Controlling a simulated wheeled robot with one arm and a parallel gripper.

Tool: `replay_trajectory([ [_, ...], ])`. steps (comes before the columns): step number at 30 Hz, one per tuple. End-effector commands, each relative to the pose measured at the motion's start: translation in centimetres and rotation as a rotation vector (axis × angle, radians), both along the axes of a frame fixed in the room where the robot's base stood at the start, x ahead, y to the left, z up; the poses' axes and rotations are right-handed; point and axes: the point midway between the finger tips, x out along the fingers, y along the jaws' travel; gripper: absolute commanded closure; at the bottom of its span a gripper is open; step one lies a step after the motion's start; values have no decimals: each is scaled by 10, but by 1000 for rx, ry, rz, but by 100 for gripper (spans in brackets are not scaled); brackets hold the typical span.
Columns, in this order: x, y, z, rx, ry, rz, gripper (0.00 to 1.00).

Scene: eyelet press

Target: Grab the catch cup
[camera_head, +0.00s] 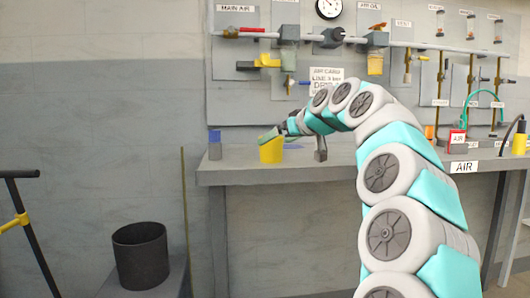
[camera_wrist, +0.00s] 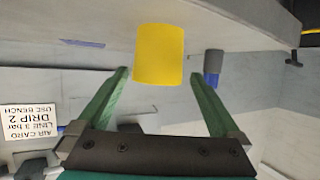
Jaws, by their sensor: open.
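A yellow cup (camera_head: 271,152), which fits the catch cup, stands on the bench near its front left. In the wrist view, the yellow cup (camera_wrist: 159,55) shows large, just beyond and between the two green fingertips. My gripper (camera_wrist: 158,76) is open and empty, with a finger on either side of the cup's line. In the head view, my gripper (camera_head: 270,135) reaches from the right to the cup's upper edge, and its near finger overlaps the rim. I cannot tell whether it touches the cup.
A blue-topped grey cylinder (camera_head: 214,146) stands left of the cup on the bench (camera_head: 330,168). A dark post (camera_head: 321,148) stands to its right. A pipe panel (camera_head: 330,42) with valves rises behind. A black bin (camera_head: 140,255) stands lower left.

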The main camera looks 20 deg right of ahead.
Motion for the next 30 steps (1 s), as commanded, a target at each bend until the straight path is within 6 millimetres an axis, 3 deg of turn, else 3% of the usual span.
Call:
replay_trajectory([
  [14, 32, 2, -12, 0, -2, -2, 0],
  [24, 68, 6, -28, 0, 0, 0, 0],
  [30, 72, 6, -29, 0, -1, -1, 0],
])
